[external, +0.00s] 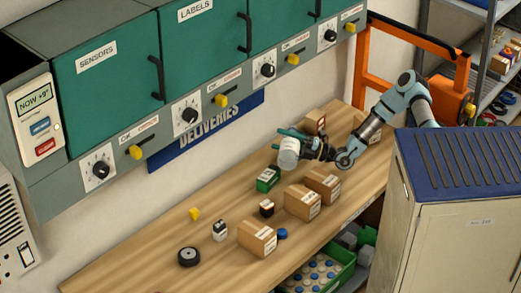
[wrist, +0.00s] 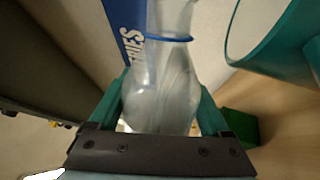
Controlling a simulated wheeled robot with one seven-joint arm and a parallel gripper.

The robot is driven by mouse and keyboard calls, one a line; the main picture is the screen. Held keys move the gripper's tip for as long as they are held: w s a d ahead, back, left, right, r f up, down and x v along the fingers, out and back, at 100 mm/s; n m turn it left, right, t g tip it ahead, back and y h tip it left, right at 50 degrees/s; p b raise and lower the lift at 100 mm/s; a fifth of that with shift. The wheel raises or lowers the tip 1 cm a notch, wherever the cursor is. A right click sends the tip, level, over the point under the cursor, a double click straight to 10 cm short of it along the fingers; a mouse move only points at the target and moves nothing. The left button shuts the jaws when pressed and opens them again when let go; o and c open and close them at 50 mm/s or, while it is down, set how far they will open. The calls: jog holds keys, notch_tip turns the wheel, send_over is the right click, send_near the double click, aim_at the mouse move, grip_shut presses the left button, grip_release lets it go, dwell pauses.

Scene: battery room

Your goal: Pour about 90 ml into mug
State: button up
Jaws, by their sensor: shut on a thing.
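A clear bottle (wrist: 160,90) with a blue ring round its neck sits between the teal fingers of my gripper (wrist: 160,108), which is shut on it. In the external view the bottle (external: 289,153) looks whitish and is held above the bench by my gripper (external: 300,146). Its exact tilt and liquid level are hard to tell. A large teal round-mouthed vessel, apparently the mug (wrist: 285,50), is at the upper right of the wrist view, beside the bottle's neck and apart from it. I cannot make the mug out surely in the external view.
A green box (external: 267,179) stands on the bench (external: 150,252) just below the bottle. Cardboard boxes (external: 302,202), a small dark-and-white item (external: 266,208) and a black round item (external: 189,257) stand nearby. Teal cabinets (external: 105,70) hang above the back. The bench's front left is mostly clear.

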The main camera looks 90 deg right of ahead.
jog(key=shift+a+r+m+h+p, duration=0.45)
jog(key=shift+r+m+p, duration=0.1)
jog(key=shift+m+p, duration=0.45)
dwell(2.0)
jog(key=f+b, duration=0.1)
jog(key=n+b, duration=0.1)
jog(key=shift+w+a+f+y+b, duration=0.1)
jog(key=shift+f+y+b, duration=0.15)
jog(key=shift+f+b, duration=0.1)
jog(key=shift+f+n+y+b, duration=0.4)
jog(key=shift+n+b, duration=0.2)
jog(key=shift+n, duration=0.3)
jog(key=shift+a+r+n, duration=0.1)
jog(key=shift+r+n, duration=0.2)
jog(key=shift+r, duration=0.05)
jog(key=shift+w+a+n+y+b, duration=0.1)
jog(key=shift+a+n+y+b, duration=0.25)
jog(key=shift+n+b, duration=0.35)
jog(key=shift+n, duration=0.4)
jog(key=shift+f+n, duration=0.1)
jog(key=shift+n, duration=0.3)
jog(key=shift+f, duration=0.1)
